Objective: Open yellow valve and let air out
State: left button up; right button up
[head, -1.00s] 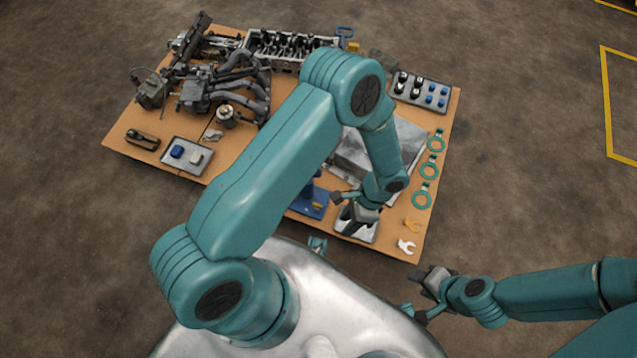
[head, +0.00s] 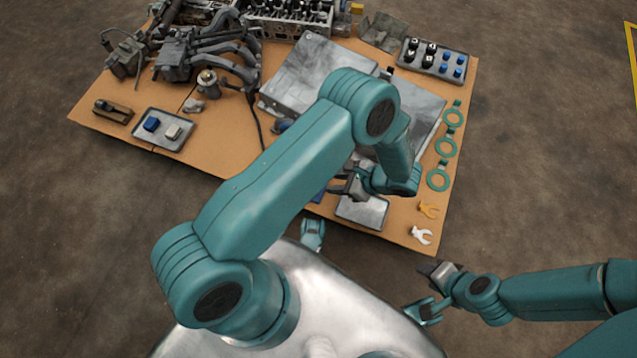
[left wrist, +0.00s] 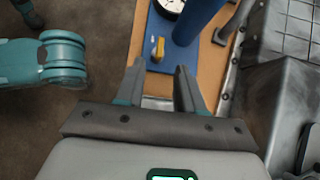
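The yellow valve (left wrist: 157,48) shows in the left wrist view as a small lever on a blue base plate (left wrist: 160,72). It stands beside a blue cylinder (left wrist: 198,22) and a round white gauge (left wrist: 171,5). My left gripper (left wrist: 160,70) is open, its two fingers apart with nothing between them, and the valve appears beyond the gap. In the head view my left gripper (head: 338,188) is over the table's front edge, and my arm hides the valve. My right gripper (head: 436,283) is off the table at lower right; whether it is open is unclear.
A metal tray (head: 362,212) lies close to my left gripper. Large metal covers (head: 310,70) stand behind it. Green rings (head: 438,180) and small orange and white clips (head: 421,236) lie at right.

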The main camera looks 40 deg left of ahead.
pick_arm(q)
jog(key=b+x, duration=0.2)
jog(key=x, duration=0.6)
jog(key=shift+f+b, duration=0.15)
jog(key=shift+b, duration=0.15)
pick_arm(e)
jog(key=f, duration=0.1)
jog(key=w+f, duration=0.1)
jog(key=w+f+t, duration=0.1)
jog(key=shift+w+d, duration=0.15)
jog(key=shift+d, duration=0.1)
pick_arm(q)
grip_shut()
